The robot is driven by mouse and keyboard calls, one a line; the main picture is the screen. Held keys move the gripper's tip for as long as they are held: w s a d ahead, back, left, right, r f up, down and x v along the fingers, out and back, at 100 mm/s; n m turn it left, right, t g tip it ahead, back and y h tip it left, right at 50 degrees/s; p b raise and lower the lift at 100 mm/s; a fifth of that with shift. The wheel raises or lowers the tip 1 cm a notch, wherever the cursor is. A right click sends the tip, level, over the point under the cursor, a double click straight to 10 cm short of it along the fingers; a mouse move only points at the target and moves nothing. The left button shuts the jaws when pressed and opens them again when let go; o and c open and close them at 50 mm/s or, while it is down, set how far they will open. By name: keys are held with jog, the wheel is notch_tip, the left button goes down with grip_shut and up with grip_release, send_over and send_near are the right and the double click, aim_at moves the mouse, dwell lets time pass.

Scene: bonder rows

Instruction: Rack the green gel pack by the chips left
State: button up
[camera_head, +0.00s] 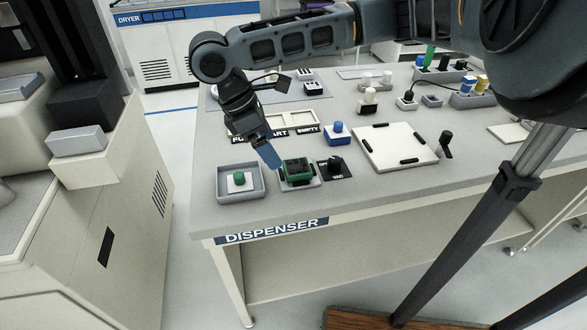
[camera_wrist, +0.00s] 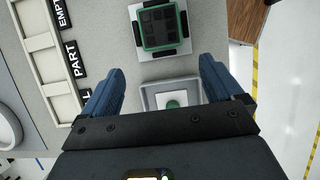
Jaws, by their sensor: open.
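The green gel pack (camera_head: 297,170) sits on a light square holder near the front edge of the dispenser bench. In the wrist view it is a green-framed square (camera_wrist: 158,27) with a grid of dark cells, at top centre. My gripper (camera_head: 270,155) is just left of and above the pack in the head view. In the wrist view its blue fingers (camera_wrist: 160,85) are spread wide with nothing between them, and the pack lies beyond their tips. A three-slot rack (camera_head: 294,119) is behind, with labels reading PART and EMPTY; the FULL label is partly hidden by my arm.
A grey tray with a green knob (camera_head: 239,178) is left of the pack, and shows below it in the wrist view (camera_wrist: 173,104). A black VAC knob (camera_head: 336,165) stands close right. A blue block with a knob (camera_head: 338,132) and a white plate (camera_head: 394,147) are farther back.

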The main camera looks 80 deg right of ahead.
aim_at(285, 168)
jog(key=shift+a+p+x, duration=0.15)
jog(key=shift+p+x, duration=0.05)
jog(key=shift+x, duration=1.55)
jog(key=shift+a+p+x, duration=0.15)
jog(key=shift+x, duration=1.55)
jog(key=c, duration=1.2)
jog(key=shift+o, duration=0.2)
jog(key=shift+r, duration=0.5)
notch_tip(285, 168, up, 3)
jog(key=shift+f, duration=0.2)
jog(key=s+d+r+b, duration=0.1)
jog(key=s+d+r, duration=0.5)
jog(key=s, duration=0.4)
jog(key=shift+r+b, duration=0.3)
jog(key=shift+r, duration=0.4)
